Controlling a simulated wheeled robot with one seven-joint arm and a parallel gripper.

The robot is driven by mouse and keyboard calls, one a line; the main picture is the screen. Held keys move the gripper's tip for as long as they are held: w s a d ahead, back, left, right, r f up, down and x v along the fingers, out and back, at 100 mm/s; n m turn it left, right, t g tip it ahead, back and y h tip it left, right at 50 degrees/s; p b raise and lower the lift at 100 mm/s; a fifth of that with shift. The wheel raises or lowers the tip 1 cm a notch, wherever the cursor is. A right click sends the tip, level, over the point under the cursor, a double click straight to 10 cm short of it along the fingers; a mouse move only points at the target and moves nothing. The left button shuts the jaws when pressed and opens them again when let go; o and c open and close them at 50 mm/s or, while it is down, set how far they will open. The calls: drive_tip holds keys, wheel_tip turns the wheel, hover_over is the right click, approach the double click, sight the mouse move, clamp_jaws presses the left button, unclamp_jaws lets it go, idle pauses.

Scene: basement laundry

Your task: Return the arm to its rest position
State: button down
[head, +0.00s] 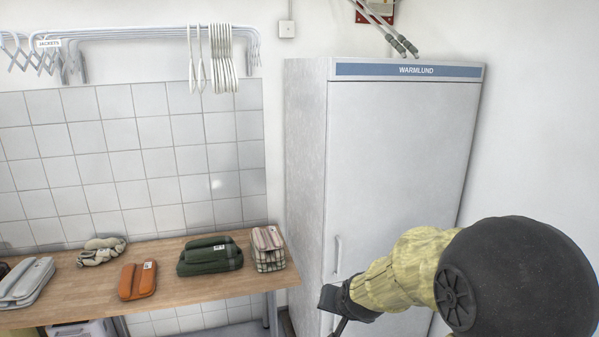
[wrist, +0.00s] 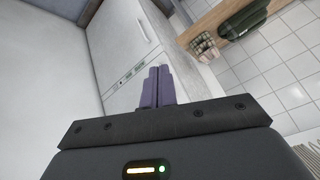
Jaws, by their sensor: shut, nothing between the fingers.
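My gripper (wrist: 159,72) shows in the wrist view with its two purple-grey fingers pressed together and nothing between them. In the head view my arm reaches in from the lower right, in front of the tall white cabinet (head: 400,150) marked WARMLUND. The dark end of the arm is low, near the cabinet's left front edge and right of the wooden table (head: 200,288). The fingertips are cut off or too small to make out there. In the wrist view the fingers point toward a pale cabinet front with a handle.
A checked pouch (head: 268,249), a green case (head: 210,256), an orange case (head: 138,280), a patterned cloth bundle (head: 101,251) and a grey case (head: 27,283) lie on the table. White hangers (head: 222,60) hang from a wall rail above. The cabinet is close behind the arm.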

drive_tip(key=s+d+f+n+g, duration=0.1)
drive_tip(key=s+d+g, duration=0.1)
drive_tip(key=s, duration=0.7)
drive_tip(key=s+d+f+n+g+h, duration=0.1)
drive_tip(key=s+d+f+g, duration=0.1)
drive_tip(key=s, duration=0.7)
drive_tip(key=shift+s+d+f+n+g+p, duration=0.25)
drive_tip(key=shift+d+n+g+p, duration=0.3)
drive_tip(key=shift+d, duration=0.65)
drive_tip(key=shift+d, duration=0.1)
